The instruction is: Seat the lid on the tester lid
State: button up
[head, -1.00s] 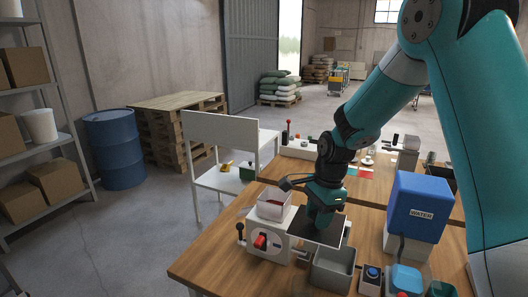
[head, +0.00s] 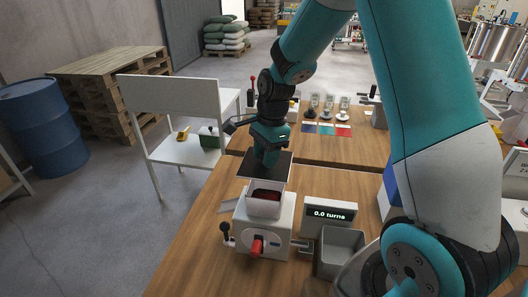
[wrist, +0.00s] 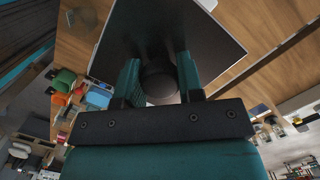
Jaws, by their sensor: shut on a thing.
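My gripper (head: 266,157) is shut on the knob of a dark, flat, square lid (head: 282,172). In the wrist view the fingers (wrist: 160,82) grip the round knob, and the lid (wrist: 198,28) spreads out beyond them. The tester (head: 281,239) is a white box with a red knob at its front and a lever at its left. Its pale square hopper (head: 264,208) stands on top, open, with dark red contents showing. The lid appears roughly level, above and behind the hopper's far rim. The exact gap between them cannot be told.
A display (head: 330,214) reading "0.0 turns" and a grey open bin (head: 341,252) stand right of the tester. A white stand (head: 187,150) is at the left. Cards (head: 326,129) and small items lie on the far table. My arm hides much of the right side.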

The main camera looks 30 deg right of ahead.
jog(key=shift+a, duration=0.1)
jog(key=shift+s+f+b, duration=0.1)
jog(key=shift+f+b, duration=1.45)
jog(key=shift+f, duration=1.35)
jog(key=shift+f, duration=0.85)
jog(key=o, duration=1)
jog(key=shift+r+b, duration=0.1)
jog(key=shift+b, duration=0.2)
notch_tip(320, 180, up, 17)
jog(key=d+b, duration=0.3)
jog(key=s+a+f+n+y+b, duration=0.1)
jog(key=s+a+f+n+b, duration=0.2)
jog(key=s+a+n, duration=0.7)
jog(key=s+a+f+n+y+b, duration=0.1)
jog(key=s+a+f+n+b, duration=0.2)
jog(key=s+a+n, duration=0.7)
notch_tip(320, 180, down, 3)
jog(key=s+n, duration=0.2)
jog(key=n, duration=0.3)
jog(key=shift+s, duration=0.4)
